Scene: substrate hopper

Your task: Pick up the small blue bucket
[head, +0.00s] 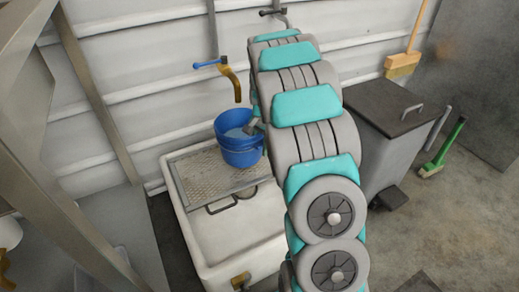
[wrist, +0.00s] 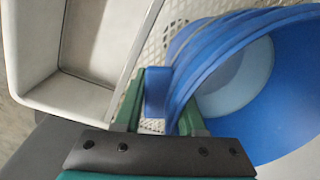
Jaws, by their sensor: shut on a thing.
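The small blue bucket (head: 240,155) is upright at the metal grate (head: 200,172) over the white sink (head: 225,240) in the head view. Its inside looks lighter blue; I cannot tell whether that is liquid. My gripper (head: 251,126) is at the right side of its rim, partly hidden by my arm. In the wrist view, my gripper (wrist: 158,108) has its green fingers on either side of a flat blue tab of the bucket (wrist: 275,125), shut on it. Whether the bucket's base touches the grate I cannot tell.
A brass tap with a blue lever (head: 232,78) hangs from the wall just above the bucket. A grey lidded bin (head: 385,150) stands right of the sink, with a green-handled brush (head: 440,155) beyond it. A metal post (head: 70,215) is at left.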

